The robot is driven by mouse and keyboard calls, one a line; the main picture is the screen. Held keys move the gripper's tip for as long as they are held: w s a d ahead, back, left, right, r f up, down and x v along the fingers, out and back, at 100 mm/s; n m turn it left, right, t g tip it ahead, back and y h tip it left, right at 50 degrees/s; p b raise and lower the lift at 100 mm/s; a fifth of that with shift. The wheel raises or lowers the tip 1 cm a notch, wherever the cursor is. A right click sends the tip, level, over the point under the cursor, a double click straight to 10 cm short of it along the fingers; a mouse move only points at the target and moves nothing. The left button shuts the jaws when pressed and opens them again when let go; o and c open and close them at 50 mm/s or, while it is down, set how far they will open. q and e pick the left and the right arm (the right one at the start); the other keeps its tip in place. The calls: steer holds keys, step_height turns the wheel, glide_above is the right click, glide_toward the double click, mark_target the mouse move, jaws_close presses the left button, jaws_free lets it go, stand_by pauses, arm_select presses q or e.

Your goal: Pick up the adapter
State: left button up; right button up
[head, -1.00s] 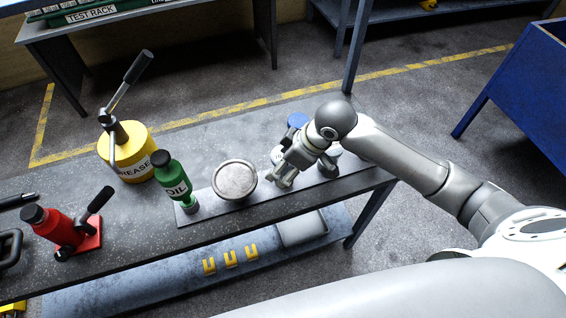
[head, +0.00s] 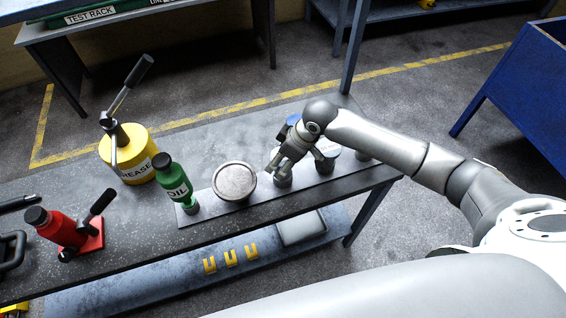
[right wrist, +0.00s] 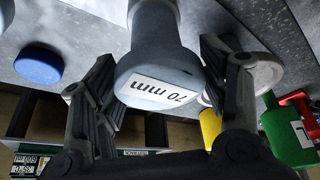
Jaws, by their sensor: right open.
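A grey adapter (right wrist: 160,78) labelled "70 mm" stands between the two fingers of my right gripper (right wrist: 162,62) in the right wrist view. The fingers are open, one on each side of it, with a gap visible at least on the left. In the head view my right gripper (head: 277,170) points down over the adapter (head: 283,181), on the grey strip at the front of the bench. The gripper hides most of the adapter there. My left gripper is not in view.
A round silver dish (head: 235,182) sits close left of the gripper. More cylindrical pieces (head: 326,158) stand to its right, and a blue-topped thing (head: 293,120) behind. A green oil bottle (head: 175,176), yellow grease can (head: 128,152) and red jack (head: 65,228) stand further left.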

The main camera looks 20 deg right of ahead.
steer(key=shift+x, duration=1.6)
jaws_close()
steer(key=shift+w+r, duration=0.2)
